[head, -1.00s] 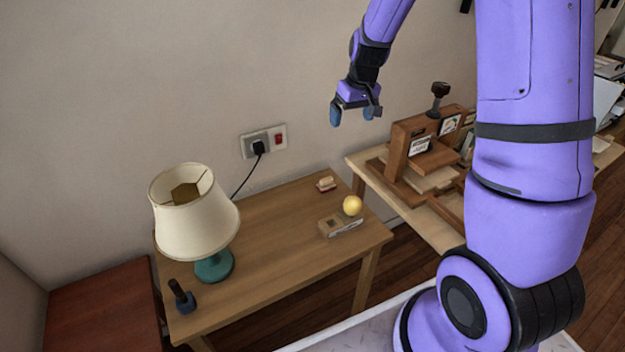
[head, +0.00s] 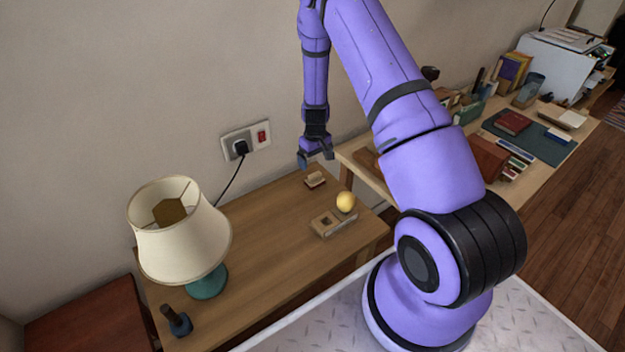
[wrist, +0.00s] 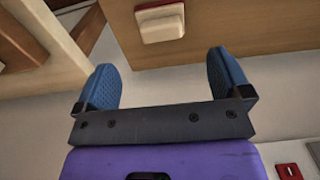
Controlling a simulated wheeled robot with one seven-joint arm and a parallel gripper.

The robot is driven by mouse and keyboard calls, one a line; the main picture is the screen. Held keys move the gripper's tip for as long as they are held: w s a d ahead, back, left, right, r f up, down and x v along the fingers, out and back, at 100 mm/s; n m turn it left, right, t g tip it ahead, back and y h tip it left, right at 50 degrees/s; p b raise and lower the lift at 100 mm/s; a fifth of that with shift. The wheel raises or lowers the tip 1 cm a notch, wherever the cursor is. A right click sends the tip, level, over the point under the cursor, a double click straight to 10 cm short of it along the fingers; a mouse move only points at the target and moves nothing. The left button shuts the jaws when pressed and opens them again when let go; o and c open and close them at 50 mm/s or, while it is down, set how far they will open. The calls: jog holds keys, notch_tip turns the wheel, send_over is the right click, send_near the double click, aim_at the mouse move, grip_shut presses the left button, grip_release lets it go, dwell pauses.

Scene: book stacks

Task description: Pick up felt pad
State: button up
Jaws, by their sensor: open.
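A small cream-topped block with a red base (head: 315,179), which looks to be the felt pad, lies on the wooden table near its back edge by the wall. My gripper (head: 315,160) hangs just above it in the head view, fingers pointing down, open and empty. In the wrist view the cream-and-red block (wrist: 160,22) lies beyond the two blue fingertips, roughly between their lines and apart from both. My gripper also shows in the wrist view (wrist: 163,75).
A yellow ball (head: 346,202) and a wooden box-like piece (head: 333,223) are in front of the block. A lamp (head: 180,235) and a dark-handled tool (head: 177,321) stand at left. A wall socket (head: 246,141) with a plugged cord is behind. The table's middle is clear.

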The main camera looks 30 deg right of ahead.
aim_at(315, 174)
notch_tip(315, 174, down, 8)
jog(key=shift+s+a+f, duration=0.1)
jog(key=shift+s+f, duration=0.05)
dwell(0.4)
jog(key=c, duration=0.9)
